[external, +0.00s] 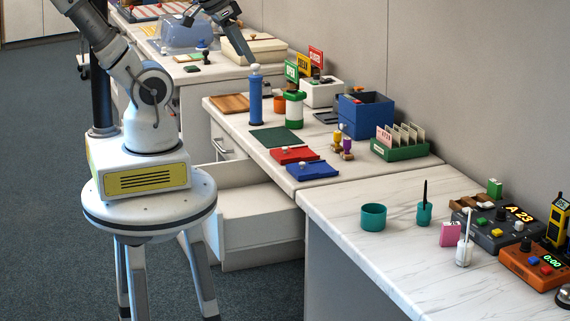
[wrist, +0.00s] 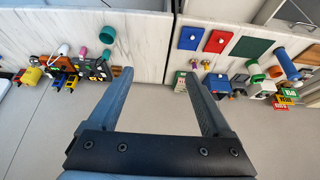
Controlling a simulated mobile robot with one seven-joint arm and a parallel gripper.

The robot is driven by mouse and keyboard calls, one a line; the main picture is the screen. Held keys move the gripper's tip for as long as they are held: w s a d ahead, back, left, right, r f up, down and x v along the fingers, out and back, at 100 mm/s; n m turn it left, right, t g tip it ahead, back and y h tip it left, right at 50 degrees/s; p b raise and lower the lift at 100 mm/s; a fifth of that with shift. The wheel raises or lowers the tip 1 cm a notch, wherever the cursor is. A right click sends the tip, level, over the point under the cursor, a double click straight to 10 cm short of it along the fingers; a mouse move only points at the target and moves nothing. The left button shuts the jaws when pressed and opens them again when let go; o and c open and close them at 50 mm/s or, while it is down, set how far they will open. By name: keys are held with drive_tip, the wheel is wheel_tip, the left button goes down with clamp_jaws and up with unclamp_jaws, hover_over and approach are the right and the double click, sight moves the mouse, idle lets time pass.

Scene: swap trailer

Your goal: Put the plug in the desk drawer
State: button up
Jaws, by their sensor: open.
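I cannot tell which object is the plug. A blue cylinder with a pale round top (external: 255,95) stands upright on the middle desk; it also shows at the right of the wrist view (wrist: 287,64). The desk drawer (external: 262,232) is pulled out below the middle desk, and the visible part of its floor is bare. My gripper (external: 218,38) is open, high over the far part of the desks, apart from the objects. In the wrist view my gripper (wrist: 158,75) has its fingers spread with nothing between them.
The middle desk holds a green-lidded jar (external: 294,110), a blue box (external: 365,115), a card holder (external: 400,148), and red (external: 294,155) and blue (external: 312,169) trays. The near desk has a teal cup (external: 373,217) and control boxes (external: 492,229). A wall runs behind the desks.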

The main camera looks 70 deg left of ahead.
idle(0.3)
drive_tip(key=w+d+m+h+b, duration=0.1)
drive_tip(key=w+d, duration=0.3)
drive_tip(key=w, duration=0.2)
drive_tip(key=w+d+m+b, duration=0.1)
drive_tip(key=w+d+m, duration=0.15)
drive_tip(key=w, duration=0.35)
drive_tip(key=m+g+h+b, duration=0.1)
drive_tip(key=m+h+b, duration=0.2)
drive_tip(key=m, duration=0.3)
hover_over(464, 241)
drive_tip(key=s+a, duration=0.5)
drive_tip(key=s, duration=0.1)
wheel_tip(464, 241, down, 20)
drive_tip(key=shift+n, duration=0.25)
drive_tip(key=b+x, duration=0.1)
drive_tip(key=x, duration=1)
drive_tip(key=shift+f, duration=0.15)
drive_tip(key=shift+x, duration=3.05)
drive_tip(key=shift+s+a+f, duration=0.1)
drive_tip(key=shift+a+f, duration=0.05)
